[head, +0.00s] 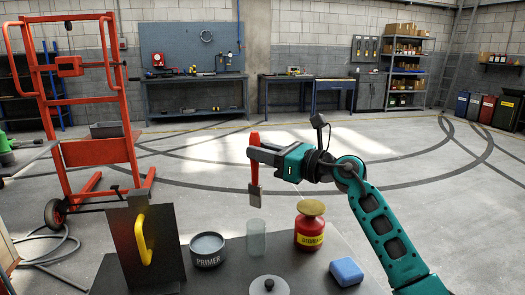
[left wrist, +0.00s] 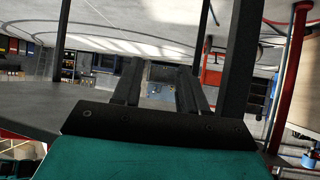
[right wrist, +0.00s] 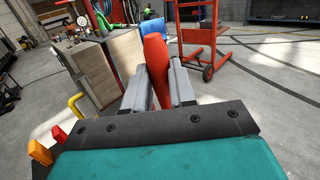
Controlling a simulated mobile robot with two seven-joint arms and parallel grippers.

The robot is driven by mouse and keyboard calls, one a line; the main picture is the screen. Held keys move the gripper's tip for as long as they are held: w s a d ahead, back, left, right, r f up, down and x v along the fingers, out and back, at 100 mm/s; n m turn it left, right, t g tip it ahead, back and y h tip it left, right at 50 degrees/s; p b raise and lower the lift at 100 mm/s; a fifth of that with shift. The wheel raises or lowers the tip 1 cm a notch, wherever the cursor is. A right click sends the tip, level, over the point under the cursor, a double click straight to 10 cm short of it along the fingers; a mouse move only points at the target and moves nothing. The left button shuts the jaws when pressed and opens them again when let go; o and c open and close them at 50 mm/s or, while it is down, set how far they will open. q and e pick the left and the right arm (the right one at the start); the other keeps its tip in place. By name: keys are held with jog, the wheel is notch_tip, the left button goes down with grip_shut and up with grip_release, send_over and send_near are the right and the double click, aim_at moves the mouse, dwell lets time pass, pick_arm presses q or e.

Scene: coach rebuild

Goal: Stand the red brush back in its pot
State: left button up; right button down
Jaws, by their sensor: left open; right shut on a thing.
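The red brush (head: 254,186) is held upright, bristle end down and red handle up. My right gripper (head: 252,155) is shut on its handle. The red handle also shows between the fingers in the right wrist view (right wrist: 154,72). A clear glass pot (head: 256,240) stands empty on the dark table. The brush is in the air, apart from the pot and above it in the head view; I cannot tell whether it is exactly over it in depth. My left gripper (left wrist: 157,82) is open and empty in the left wrist view, and does not show in the head view.
On the table (head: 232,270) stand a primer tin (head: 208,250), a red tin with a brass-coloured top (head: 309,230), a knobbed lid (head: 268,287), a blue sponge (head: 346,271) and a dark upright panel with a yellow handle (head: 145,240). A red trolley (head: 95,150) stands behind at left.

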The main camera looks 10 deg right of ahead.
notch_tip(320, 180, down, 8)
jog(key=b, duration=0.6)
jog(key=shift+f, duration=0.25)
pick_arm(q)
jog(key=shift+w+d+f+b, duration=0.15)
jog(key=shift+d+f+b, duration=0.1)
jog(key=shift+f, duration=0.65)
jog(key=shift+w+d+f+b, duration=0.15)
jog(key=shift+d+f+b, duration=0.1)
jog(key=shift+f, duration=0.7)
jog(key=shift+w+d+f+b, duration=0.15)
jog(key=shift+d+f+b, duration=0.1)
jog(key=shift+f, duration=0.65)
pick_arm(e)
jog(key=shift+f, duration=0.65)
jog(key=c, duration=0.8)
grip_release()
jog(key=shift+c, duration=0.2)
pick_arm(q)
jog(key=shift+r, duration=0.1)
pick_arm(e)
send_near(261, 191)
jog(key=v, duration=0.3)
jog(key=shift+d, duration=0.1)
